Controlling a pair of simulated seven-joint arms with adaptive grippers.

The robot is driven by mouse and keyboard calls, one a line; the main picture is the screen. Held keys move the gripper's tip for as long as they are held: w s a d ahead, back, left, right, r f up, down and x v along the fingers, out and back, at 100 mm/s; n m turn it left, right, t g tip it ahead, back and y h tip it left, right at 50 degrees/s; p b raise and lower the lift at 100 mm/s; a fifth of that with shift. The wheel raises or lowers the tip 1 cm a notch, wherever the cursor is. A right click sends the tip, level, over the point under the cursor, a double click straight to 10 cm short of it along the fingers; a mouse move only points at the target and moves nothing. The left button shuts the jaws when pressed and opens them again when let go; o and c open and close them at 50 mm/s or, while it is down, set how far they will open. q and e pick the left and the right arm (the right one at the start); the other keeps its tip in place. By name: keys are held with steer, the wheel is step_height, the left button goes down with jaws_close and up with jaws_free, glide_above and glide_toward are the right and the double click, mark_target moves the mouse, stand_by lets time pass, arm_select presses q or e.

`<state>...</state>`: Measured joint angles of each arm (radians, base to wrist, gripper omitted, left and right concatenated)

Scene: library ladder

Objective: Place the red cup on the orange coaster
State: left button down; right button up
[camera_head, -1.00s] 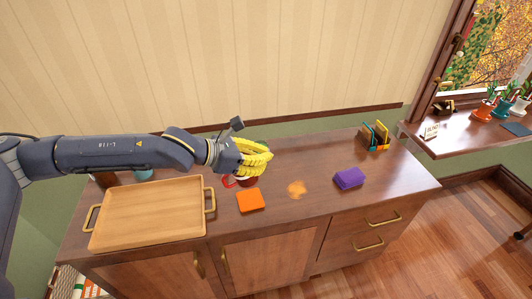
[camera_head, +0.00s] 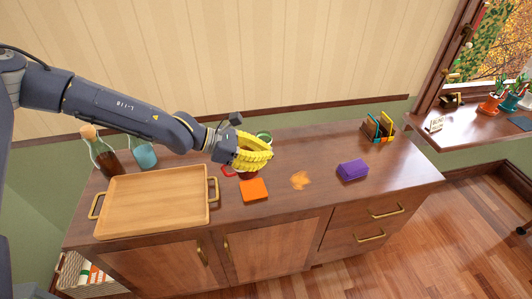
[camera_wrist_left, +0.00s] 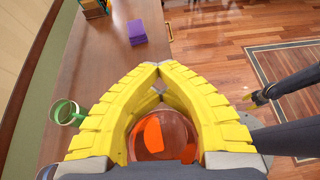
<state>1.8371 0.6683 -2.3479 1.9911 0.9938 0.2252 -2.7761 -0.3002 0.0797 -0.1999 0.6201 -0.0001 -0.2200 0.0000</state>
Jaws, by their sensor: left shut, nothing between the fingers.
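The red cup (camera_head: 227,171) stands on the cabinet top, mostly hidden by my left gripper in the head view; part of its handle shows. The orange coaster (camera_head: 254,190) lies flat and bare just in front of it. My left gripper (camera_head: 266,157) has yellow fingers and is shut and empty, over the cup. In the left wrist view the left fingertips (camera_wrist_left: 152,68) meet, and a round reddish shape, apparently the cup (camera_wrist_left: 182,147), shows between the bowed fingers with an orange patch inside it. My right gripper (camera_wrist_left: 258,97) shows small at the right.
A wooden tray (camera_head: 150,202) lies left of the coaster. A green mug (camera_wrist_left: 66,112) is behind my left gripper. A purple block (camera_head: 353,170) and an upright holder (camera_head: 378,127) are to the right.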

arm_select(q)
steer(key=shift+a+f+m+g, duration=0.2)
steer(key=shift+a+m+g, duration=0.1)
steer(key=shift+m+g, duration=0.15)
steer(key=shift+s+a+f+m+g, duration=0.15)
steer(key=shift+a+f+m+g, duration=0.05)
steer(key=shift+f+m+g, duration=0.15)
